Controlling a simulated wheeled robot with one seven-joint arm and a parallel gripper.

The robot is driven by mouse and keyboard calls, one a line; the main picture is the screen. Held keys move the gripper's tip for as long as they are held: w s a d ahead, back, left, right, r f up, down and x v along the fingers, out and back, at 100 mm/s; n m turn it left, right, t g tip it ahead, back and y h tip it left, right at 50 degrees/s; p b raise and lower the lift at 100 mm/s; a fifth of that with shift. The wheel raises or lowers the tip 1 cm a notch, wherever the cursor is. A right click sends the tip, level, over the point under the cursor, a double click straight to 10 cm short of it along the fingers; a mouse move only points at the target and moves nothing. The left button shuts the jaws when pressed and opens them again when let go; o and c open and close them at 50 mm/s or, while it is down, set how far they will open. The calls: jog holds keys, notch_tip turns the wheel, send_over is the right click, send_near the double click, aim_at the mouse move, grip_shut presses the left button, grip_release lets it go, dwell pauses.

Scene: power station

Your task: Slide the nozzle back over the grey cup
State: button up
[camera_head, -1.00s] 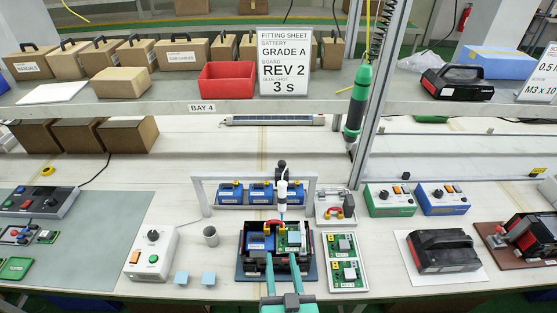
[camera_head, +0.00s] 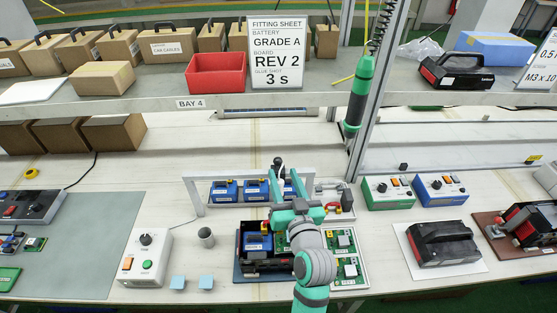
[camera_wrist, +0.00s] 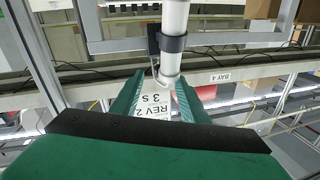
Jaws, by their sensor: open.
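The nozzle is a white cylinder (camera_wrist: 173,45) with a dark collar, filling the top middle of the wrist view. In the head view my arm hides most of it. My gripper (camera_wrist: 157,86) is open, one finger on each side of the nozzle's lower end, with a gap visible at least on the left. I cannot tell whether the right finger touches it. The grey cup (camera_head: 206,238) stands upright on the bench, left of the black battery case (camera_head: 265,263) and well left of my gripper.
A white frame (camera_head: 194,198) stands behind the case, with blue batteries (camera_head: 224,190) under it. A control box (camera_head: 146,258) stands left of the cup, and blue pads (camera_head: 178,283) lie in front. A green screwdriver (camera_head: 358,95) hangs at the back right. Bench around the cup is clear.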

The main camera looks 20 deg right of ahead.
aim_at(278, 165)
jog(key=w, duration=0.5)
jog(key=shift+w, duration=0.35)
jog(key=shift+w+d, duration=0.25)
jog(key=shift+w, duration=0.5)
jog(key=shift+d, duration=0.1)
jog(key=shift+s, duration=0.1)
jog(key=c, duration=0.4)
grip_shut()
